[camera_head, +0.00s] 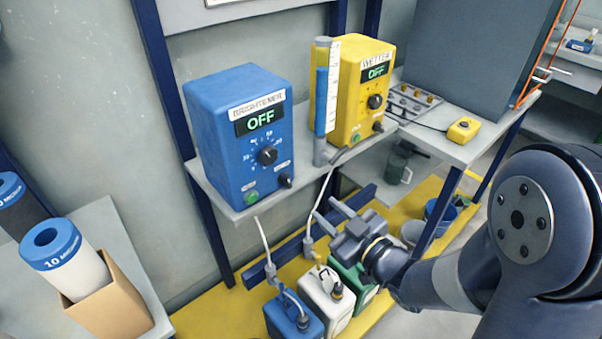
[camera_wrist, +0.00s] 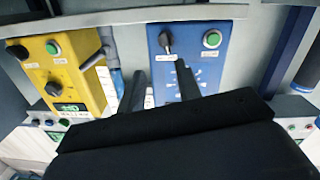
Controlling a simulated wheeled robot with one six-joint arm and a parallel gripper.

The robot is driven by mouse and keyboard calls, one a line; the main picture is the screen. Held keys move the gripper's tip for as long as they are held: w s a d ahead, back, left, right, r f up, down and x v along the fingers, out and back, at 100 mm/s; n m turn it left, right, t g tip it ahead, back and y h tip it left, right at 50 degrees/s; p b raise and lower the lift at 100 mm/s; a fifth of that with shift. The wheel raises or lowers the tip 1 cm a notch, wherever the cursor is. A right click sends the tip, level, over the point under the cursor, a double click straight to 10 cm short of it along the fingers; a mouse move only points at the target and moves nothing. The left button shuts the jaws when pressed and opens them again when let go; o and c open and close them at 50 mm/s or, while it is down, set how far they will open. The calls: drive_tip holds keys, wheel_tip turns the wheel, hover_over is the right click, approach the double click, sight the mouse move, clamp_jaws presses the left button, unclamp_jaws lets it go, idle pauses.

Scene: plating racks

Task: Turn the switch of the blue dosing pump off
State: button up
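The blue dosing pump (camera_head: 222,150) stands on a grey shelf, labelled BRIGHTENER, and its display (camera_head: 260,119) reads OFF. Its front has a large black dial (camera_head: 267,155), a green button (camera_head: 251,196) and a small black switch (camera_head: 285,181) at the lower right. In the wrist view the scene is upside down; the blue pump (camera_wrist: 208,65) is ahead, with its switch (camera_wrist: 165,42) beside the green button (camera_wrist: 212,39). My gripper (camera_head: 330,213) is open and empty, below and right of the pump, apart from it. In the wrist view its fingers (camera_wrist: 161,88) partly cover the pump's face.
A yellow pump (camera_head: 350,100) labelled WETTER, also reading OFF, stands to the right behind a clear-and-blue measuring tube (camera_head: 325,100). Hoses run down to jerrycans (camera_head: 328,298) on the yellow floor platform.

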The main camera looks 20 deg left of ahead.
sight(289, 183)
drive_tip(key=shift+g+y, duration=0.3)
drive_tip(key=shift+y, duration=0.1)
drive_tip(key=x, duration=1.2)
drive_tip(key=shift+s+a, duration=0.1)
drive_tip(key=shift+s, duration=0.15)
drive_tip(key=shift+c, duration=0.4)
clamp_jaws()
